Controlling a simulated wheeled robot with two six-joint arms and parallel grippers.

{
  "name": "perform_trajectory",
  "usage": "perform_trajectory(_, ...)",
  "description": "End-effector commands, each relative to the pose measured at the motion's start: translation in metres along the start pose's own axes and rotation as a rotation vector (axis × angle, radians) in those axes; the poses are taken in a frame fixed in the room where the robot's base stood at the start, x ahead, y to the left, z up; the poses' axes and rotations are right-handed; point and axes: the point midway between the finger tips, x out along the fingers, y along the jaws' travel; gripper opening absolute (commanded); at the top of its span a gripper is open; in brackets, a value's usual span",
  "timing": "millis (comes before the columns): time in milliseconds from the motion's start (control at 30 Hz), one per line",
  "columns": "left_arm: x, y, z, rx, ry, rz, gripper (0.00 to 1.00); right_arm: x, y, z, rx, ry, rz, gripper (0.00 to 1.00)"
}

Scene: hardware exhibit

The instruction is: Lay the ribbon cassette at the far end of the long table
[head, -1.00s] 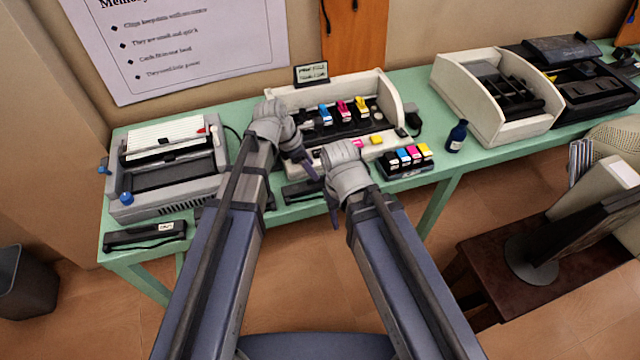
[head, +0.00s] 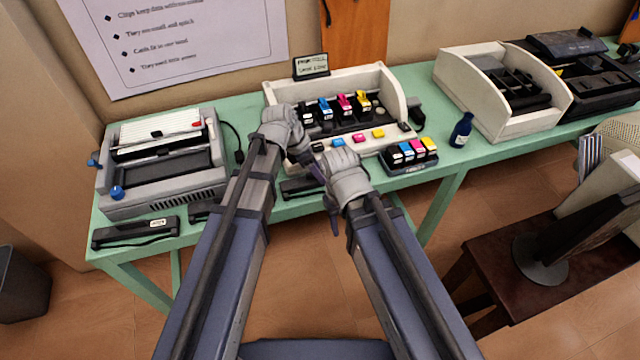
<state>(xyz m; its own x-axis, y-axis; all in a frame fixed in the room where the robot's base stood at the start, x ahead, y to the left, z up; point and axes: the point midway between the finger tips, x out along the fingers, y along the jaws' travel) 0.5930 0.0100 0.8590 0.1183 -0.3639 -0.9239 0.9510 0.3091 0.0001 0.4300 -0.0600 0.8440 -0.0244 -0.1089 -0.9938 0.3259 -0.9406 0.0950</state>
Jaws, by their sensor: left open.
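A flat black cassette with a small white label (head: 135,232) lies on the front left corner of the long green table (head: 240,215); it looks like a ribbon cassette. Similar dark flat pieces show partly behind my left arm and near the table's front edge (head: 300,188). My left gripper (head: 306,160) is open, with nothing visible in it, over the table's front part before the white cartridge printer. My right gripper (head: 328,200) is beside it near the front edge; its jaws are mostly hidden by its wrist.
A grey dot-matrix printer (head: 160,180) stands at the left, the opened white cartridge printer (head: 400,95) in the middle. A cartridge tray (head: 410,165), a blue bottle (head: 461,130) and an open white machine (head: 480,125) stand to the right. A brown stool (head: 500,265) stands before the table.

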Motion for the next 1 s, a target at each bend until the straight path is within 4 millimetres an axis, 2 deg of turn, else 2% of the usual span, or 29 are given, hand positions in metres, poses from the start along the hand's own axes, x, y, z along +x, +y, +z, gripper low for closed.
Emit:
perform_trajectory(33,0.0139,0.0003,-0.0021,0.001,0.000,0.000,0.57,0.0135,-0.0013,-0.0008,0.000,0.000,0.000,0.50)
perform_trajectory(100,0.0207,0.0002,-0.0016,0.001,0.000,0.000,0.57,0.0196,-0.0019,-0.0012,0.000,0.000,0.000,0.50)
perform_trajectory(400,0.0218,-0.0002,0.0002,0.000,0.000,0.000,0.57,0.0199,-0.0019,-0.0012,0.000,0.000,0.000,0.50)
perform_trajectory(900,0.0217,-0.0001,0.0000,0.000,0.000,0.000,0.02,0.0200,-0.0019,-0.0012,0.000,0.000,0.000,0.50)
perform_trajectory(1000,0.0217,-0.0001,0.0000,0.000,0.000,0.000,0.00,0.0200,-0.0019,-0.0012,0.000,0.000,0.000,0.50)
